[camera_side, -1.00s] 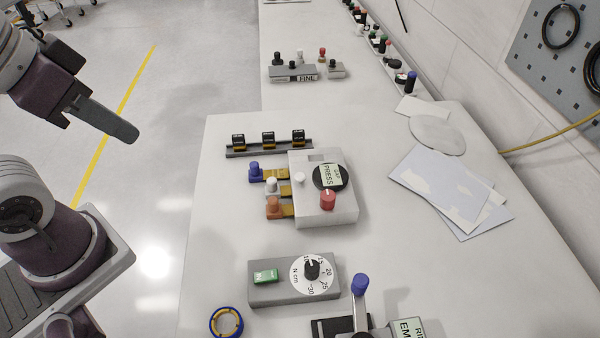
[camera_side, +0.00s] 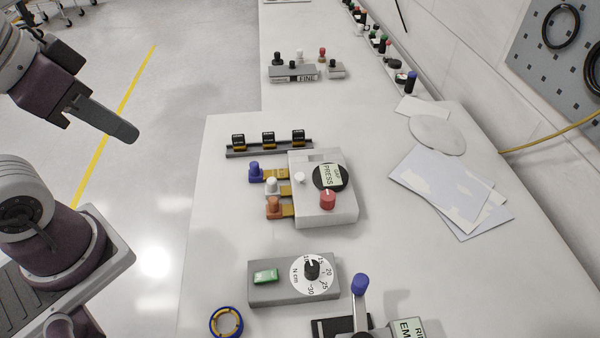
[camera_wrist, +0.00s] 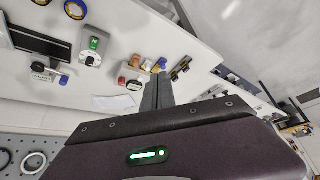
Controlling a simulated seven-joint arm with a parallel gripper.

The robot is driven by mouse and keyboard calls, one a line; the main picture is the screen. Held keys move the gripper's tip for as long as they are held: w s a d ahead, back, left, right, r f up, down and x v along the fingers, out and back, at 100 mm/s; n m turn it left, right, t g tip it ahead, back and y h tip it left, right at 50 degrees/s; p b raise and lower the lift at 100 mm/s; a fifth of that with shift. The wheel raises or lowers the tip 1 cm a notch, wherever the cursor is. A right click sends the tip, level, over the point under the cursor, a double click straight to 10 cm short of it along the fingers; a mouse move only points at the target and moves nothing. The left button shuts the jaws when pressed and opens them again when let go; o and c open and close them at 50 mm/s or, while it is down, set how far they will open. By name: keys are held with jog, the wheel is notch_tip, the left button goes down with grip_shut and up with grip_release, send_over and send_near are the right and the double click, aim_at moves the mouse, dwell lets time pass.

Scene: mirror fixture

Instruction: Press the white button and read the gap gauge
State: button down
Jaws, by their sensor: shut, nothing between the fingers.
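A white box (camera_side: 325,217) stands mid-table. Its top has a white button (camera_side: 300,179), a red knob (camera_side: 327,200) and a round black dial (camera_side: 342,183) with a pale label reading "PRESS". The dial may be the gap gauge; I cannot read a value on it. Blue, white and orange plugs stand on the tabs at its left side; the white plug (camera_side: 271,186) is also pale. My gripper (camera_side: 127,133) is shut and empty, above the floor left of the table, well apart from the box. In the wrist view, my gripper (camera_wrist: 158,78) points toward the table's objects.
A rail with black clips (camera_side: 268,146) lies behind the box. A grey box (camera_side: 270,295) with a numbered dial and green switch stands in front, near a blue-yellow ring (camera_side: 227,322) and a blue-topped lever (camera_side: 360,285). Papers (camera_side: 435,180) lie at right.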

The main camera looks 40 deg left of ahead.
jog(key=w+a+m+t+y, duration=0.2)
jog(key=w+a+m+y, duration=0.15)
jog(key=w, duration=0.65)
jog(key=m+h, duration=1)
jog(key=m, duration=0.4)
send_over(295, 176)
notch_tip(295, 176, down, 9)
jog(key=shift+g, duration=0.3)
jog(key=shift+r+n+y, duration=0.1)
jog(key=shift+n+y, duration=0.15)
jog(key=shift+n, duration=0.1)
jog(key=shift+f, duration=4.4)
